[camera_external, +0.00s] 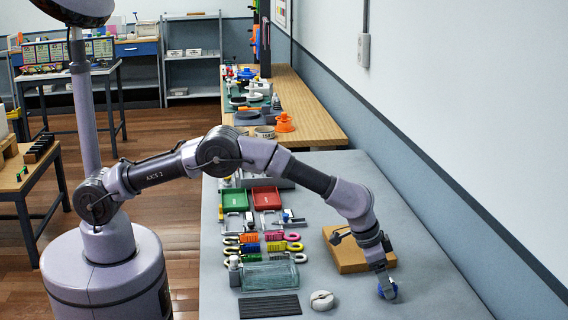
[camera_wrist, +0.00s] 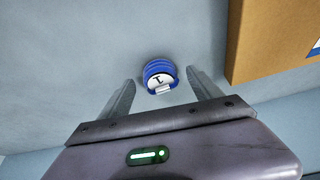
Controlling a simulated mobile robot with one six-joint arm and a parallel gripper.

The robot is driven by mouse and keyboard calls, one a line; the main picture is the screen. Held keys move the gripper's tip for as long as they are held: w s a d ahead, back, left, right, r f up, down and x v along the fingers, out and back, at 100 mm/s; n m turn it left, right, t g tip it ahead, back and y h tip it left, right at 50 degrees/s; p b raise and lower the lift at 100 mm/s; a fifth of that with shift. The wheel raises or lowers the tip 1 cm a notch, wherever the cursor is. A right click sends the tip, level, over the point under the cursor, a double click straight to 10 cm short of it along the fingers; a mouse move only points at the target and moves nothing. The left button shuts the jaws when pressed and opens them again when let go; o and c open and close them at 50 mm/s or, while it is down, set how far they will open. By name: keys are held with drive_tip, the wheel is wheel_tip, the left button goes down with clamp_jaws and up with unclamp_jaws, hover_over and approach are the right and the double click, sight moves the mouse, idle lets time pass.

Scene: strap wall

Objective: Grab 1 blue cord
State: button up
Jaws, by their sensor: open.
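A blue cord (camera_wrist: 160,75) lies coiled on the grey table, with a white label on it. In the wrist view it sits just beyond and between my fingertips. My gripper (camera_wrist: 162,92) is open, with one finger on each side of the cord's near end. In the external view my gripper (camera_external: 384,281) points down at the table's right part, over the blue cord (camera_external: 388,291), which it partly hides. I cannot tell whether the fingers touch the cord.
A cardboard box (camera_external: 345,254) stands close beside my gripper. Several coloured cords (camera_external: 262,242), a glass tray (camera_external: 270,276), a black ridged mat (camera_external: 269,306) and a white round object (camera_external: 322,300) lie to the left. A wall (camera_external: 450,200) runs along the right side.

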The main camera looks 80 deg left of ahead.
drive_tip(key=shift+w+f, duration=0.3)
drive_tip(key=shift+f, duration=0.35)
drive_tip(key=shift+s+r, duration=0.1)
drive_tip(key=shift+r, duration=0.1)
drive_tip(key=shift+c, duration=0.4)
drive_tip(key=c, duration=1.4)
drive_tip(key=shift+r, duration=0.1)
